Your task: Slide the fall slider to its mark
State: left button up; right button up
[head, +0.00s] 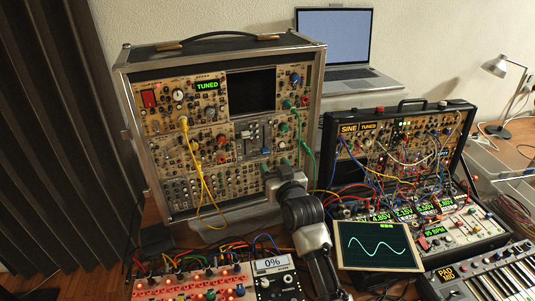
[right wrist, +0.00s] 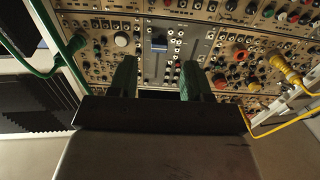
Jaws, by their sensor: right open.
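The slider panel (head: 254,139) sits in the middle of the tall modular case. A blue slider cap (right wrist: 159,44) shows on it in the right wrist view, with a second slider track beside it. I cannot read the labels or the mark, so I cannot tell which is the fall slider. My right gripper (right wrist: 158,78) is open, its two green fingers apart, with the blue cap beyond the gap between them. No contact with a slider shows. In the head view the right gripper (head: 285,172) is at the panel's lower edge. My left gripper is not in view.
Yellow cables (head: 198,170) hang left of the gripper and a green cable (head: 303,135) hangs right. A second synth case (head: 400,150) with many cables, a tablet with a sine wave (head: 378,246) and a keyboard (head: 492,275) stand to the right. A red-lit sequencer (head: 190,285) is in front.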

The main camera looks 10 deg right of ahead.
aim_at(266, 154)
jog(key=w, duration=0.4)
jog(key=shift+w+a, duration=0.15)
jog(key=shift+a, duration=0.1)
jog(key=shift+w+a+p, duration=0.1)
jog(key=shift+w+p, duration=0.2)
jog(key=shift+w, duration=0.25)
jog(key=shift+f, duration=0.1)
jog(key=shift+c, duration=0.8)
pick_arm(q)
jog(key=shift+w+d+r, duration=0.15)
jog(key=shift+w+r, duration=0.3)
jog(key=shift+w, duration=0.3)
pick_arm(e)
grip_shut()
